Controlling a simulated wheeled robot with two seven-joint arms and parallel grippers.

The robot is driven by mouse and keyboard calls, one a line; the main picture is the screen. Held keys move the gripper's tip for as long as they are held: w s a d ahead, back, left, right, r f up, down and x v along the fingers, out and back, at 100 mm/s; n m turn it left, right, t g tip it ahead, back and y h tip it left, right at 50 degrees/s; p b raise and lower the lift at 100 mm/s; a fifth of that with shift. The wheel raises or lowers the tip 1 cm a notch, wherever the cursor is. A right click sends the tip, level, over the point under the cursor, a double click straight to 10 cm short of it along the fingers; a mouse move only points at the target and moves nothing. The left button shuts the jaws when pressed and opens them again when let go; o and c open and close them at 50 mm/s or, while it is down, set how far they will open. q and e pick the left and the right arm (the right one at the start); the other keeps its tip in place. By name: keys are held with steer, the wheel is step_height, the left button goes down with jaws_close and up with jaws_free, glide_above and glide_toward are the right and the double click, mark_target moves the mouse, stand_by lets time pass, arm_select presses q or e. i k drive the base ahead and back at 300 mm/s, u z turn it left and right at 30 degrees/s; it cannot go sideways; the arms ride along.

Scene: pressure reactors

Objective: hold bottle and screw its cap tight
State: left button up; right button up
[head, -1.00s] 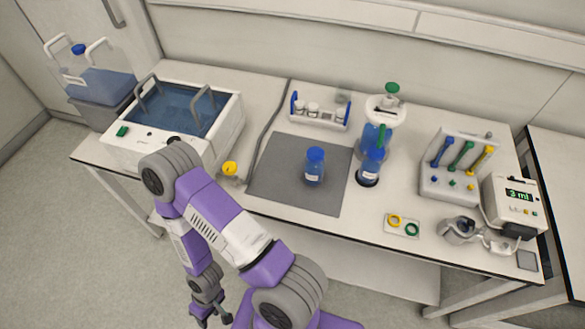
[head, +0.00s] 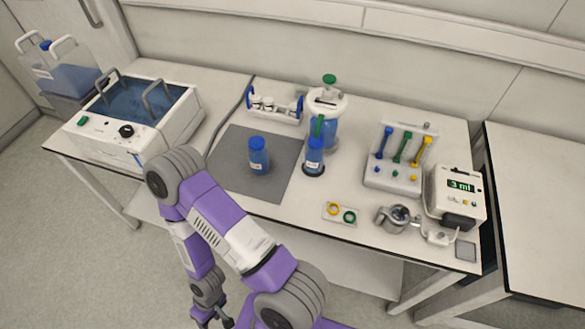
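A blue bottle (head: 259,161) with a blue cap (head: 257,142) stands upright on the dark grey mat (head: 228,180). The cap sits on the bottle's mouth; how tight it is cannot be seen. My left arm bends up in front of the bench and down again. Its gripper (head: 213,320) hangs low at the bottom edge, far from the bottle, fingers apart and empty. My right gripper is out of view.
A water bath (head: 180,130) stands left on the bench, with a jerrycan (head: 70,68) beyond it. A vial rack (head: 273,112), a white-topped vessel (head: 328,105), a tool stand (head: 392,178), a ring plate (head: 331,221), a metal clamp (head: 395,222) and a 3 ml display unit (head: 458,200) occupy the rest.

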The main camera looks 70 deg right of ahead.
mark_target(258, 162)
steer(key=k, duration=0.4)
steer(key=z, duration=1.7)
